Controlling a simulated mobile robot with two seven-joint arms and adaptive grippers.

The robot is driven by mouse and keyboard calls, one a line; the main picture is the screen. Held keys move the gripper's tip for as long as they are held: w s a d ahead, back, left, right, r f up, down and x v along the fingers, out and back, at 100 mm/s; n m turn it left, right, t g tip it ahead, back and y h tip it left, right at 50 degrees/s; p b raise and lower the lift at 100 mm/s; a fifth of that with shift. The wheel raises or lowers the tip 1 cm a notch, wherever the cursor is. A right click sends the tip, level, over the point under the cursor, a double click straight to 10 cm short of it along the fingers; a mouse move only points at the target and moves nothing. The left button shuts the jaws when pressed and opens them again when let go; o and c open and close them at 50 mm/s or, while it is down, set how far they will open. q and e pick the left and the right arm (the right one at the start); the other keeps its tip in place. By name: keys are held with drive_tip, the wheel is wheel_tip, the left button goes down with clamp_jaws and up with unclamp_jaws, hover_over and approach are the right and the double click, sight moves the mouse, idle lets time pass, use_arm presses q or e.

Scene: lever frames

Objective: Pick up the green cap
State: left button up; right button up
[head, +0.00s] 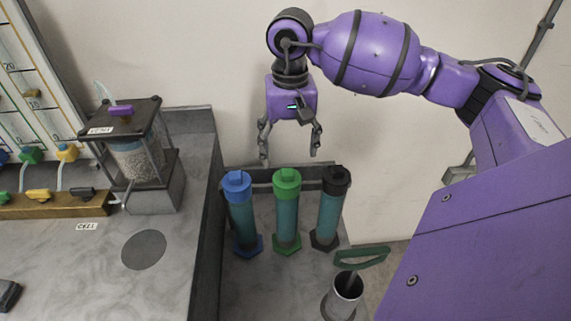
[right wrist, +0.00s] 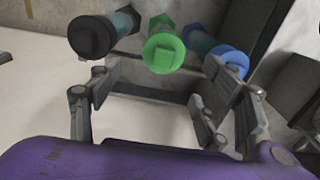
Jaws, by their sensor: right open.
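The green cap (head: 287,180) sits on top of the middle teal cylinder (head: 287,220), which stands upright on a green base. In the right wrist view the green cap (right wrist: 163,53) shows beyond and between the fingertips. My right gripper (head: 290,160) is open and empty, pointing down, just above and behind the row of cylinders. It does not touch the green cap. In the right wrist view its two fingers (right wrist: 160,75) are spread wide. My left gripper is not in view.
A blue-capped cylinder (head: 238,185) stands left of the green one and a black-capped cylinder (head: 332,182) right of it, both close. A metal cup with a green handle (head: 345,290) is in front. A framed jar (head: 138,155) stands on the left counter (head: 190,240).

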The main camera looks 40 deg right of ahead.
sight(289, 171)
drive_tip(key=shift+f, duration=0.3)
drive_tip(key=shift+s+a+f, duration=0.1)
drive_tip(key=shift+s+f, duration=0.1)
drive_tip(key=shift+f, duration=0.4)
drive_tip(key=shift+s+a+f, duration=0.1)
drive_tip(key=shift+s+f, duration=0.05)
drive_tip(key=shift+f, duration=0.4)
drive_tip(key=f, duration=0.2)
drive_tip(key=f+p, duration=0.1)
drive_tip(key=f, duration=0.1)
drive_tip(key=shift+w+f, duration=0.2)
drive_tip(key=shift+f, duration=0.1)
drive_tip(key=c, duration=1.2)
